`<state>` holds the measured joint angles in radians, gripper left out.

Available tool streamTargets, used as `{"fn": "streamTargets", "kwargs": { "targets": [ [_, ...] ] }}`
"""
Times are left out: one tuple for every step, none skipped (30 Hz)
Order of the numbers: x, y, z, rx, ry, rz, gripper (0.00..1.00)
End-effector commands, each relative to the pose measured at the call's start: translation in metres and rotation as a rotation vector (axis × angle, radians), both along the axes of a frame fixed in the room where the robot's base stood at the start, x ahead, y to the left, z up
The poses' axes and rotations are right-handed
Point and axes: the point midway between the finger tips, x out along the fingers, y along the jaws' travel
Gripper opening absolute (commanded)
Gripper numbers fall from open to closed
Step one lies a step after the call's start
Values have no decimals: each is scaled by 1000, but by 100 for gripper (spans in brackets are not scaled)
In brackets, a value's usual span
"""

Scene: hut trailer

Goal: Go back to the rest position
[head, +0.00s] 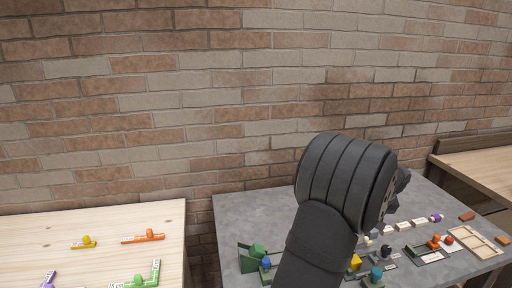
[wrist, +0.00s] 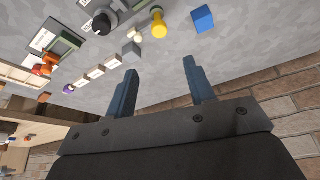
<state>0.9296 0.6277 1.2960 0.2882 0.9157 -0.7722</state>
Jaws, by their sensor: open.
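My gripper (wrist: 160,88) shows in the wrist view with its two blue-grey fingers spread apart and nothing between them. It is above the grey table (wrist: 240,47), near the table's edge by the brick wall. A blue block (wrist: 203,19) and a yellow peg-like piece (wrist: 158,23) lie beyond the fingertips, apart from them. In the head view my dark arm stands over the grey table (head: 234,213) and hides its middle. The fingers are hidden in that view.
Small pieces line the grey table, among them a green holder (head: 250,259), a teal ball (head: 376,273) and a wooden tray (head: 474,241). A light wooden table (head: 60,225) with coloured pieces stands left, across a gap. A brick wall (head: 200,100) closes off the back.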

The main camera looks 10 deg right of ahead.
Motion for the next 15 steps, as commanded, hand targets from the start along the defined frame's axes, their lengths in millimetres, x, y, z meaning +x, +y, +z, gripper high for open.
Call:
{"fn": "streamTargets", "kwargs": {
  "targets": [
    [4, -1, -11, 3, 2, 1, 49],
    [6, -1, -16, 4, 2, 0, 49],
    [9, -2, -24, 4, 2, 0, 49],
    [11, -3, -30, 3, 1, 0, 49],
    [13, -4, -35, 3, 2, 0, 49],
    [16, -5, -43, 4, 2, 0, 49],
    [18, -6, -48, 3, 1, 0, 49],
    [21, -6, -54, 3, 2, 0, 49],
    [24, -7, -62, 4, 2, 0, 49],
    [26, -7, -67, 3, 2, 0, 49],
    [28, -8, -73, 3, 2, 1, 49],
    [31, -9, -80, 3, 2, 1, 49],
    [33, -10, -85, 3, 2, 1, 49],
    [35, -10, -90, 3, 2, 1, 49],
    [38, -11, -96, 1, 2, 0, 49]
  ]
}}
